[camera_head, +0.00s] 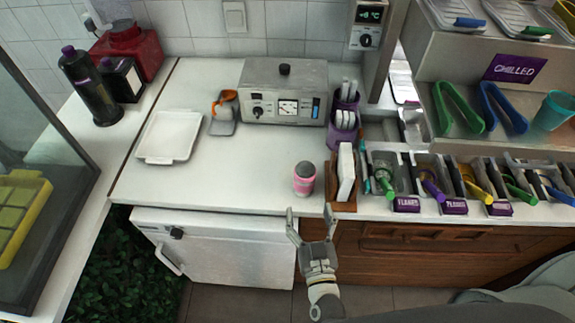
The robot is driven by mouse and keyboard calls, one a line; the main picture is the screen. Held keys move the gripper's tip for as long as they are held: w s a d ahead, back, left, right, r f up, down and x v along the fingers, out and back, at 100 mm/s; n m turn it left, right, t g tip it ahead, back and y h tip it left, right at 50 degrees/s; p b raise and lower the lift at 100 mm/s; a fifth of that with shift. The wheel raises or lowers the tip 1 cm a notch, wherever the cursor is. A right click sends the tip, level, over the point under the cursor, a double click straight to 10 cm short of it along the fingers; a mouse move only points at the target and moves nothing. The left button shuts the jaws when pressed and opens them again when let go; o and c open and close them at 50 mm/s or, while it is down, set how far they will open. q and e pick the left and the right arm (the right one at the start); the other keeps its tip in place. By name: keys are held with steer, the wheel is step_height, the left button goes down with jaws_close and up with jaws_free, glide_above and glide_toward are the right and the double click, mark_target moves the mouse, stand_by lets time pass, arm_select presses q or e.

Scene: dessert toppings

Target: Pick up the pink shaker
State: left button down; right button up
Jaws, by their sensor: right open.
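The pink shaker (304,180), with a grey top, stands upright on the white counter (230,180) near its front edge. My right gripper (309,212) is open and empty. It is in front of the counter edge, just below the shaker in the picture, with its fingers pointing toward the counter. The shaker shows apart from the fingers, above and between them. My left gripper is not in view.
A wooden holder with white napkins (345,172) stands close to the right of the shaker. A metal appliance (285,95) and a white tray (169,137) sit farther back. Topping bins with labels line the right. The counter left of the shaker is clear.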

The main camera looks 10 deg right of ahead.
mark_target(306, 187)
steer(key=w, duration=0.3)
steer(key=w+d+r+p, duration=0.1)
steer(key=w, duration=0.1)
steer(key=shift+w+r, duration=0.1)
steer(key=shift+w, duration=0.65)
steer(key=shift+w+d+p, duration=0.15)
steer(key=shift+w+p, duration=0.15)
steer(key=shift+w, duration=0.8)
steer(key=shift+w+d+p, duration=0.15)
steer(key=shift+w+p, duration=0.15)
steer(key=shift+w, duration=0.8)
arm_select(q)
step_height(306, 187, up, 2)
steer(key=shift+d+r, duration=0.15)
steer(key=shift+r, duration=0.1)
arm_select(e)
steer(key=shift+s, duration=0.1)
steer(key=shift+c, duration=0.2)
steer(key=c, duration=1.2)
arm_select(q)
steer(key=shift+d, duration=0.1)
arm_select(e)
steer(key=shift+o, duration=0.2)
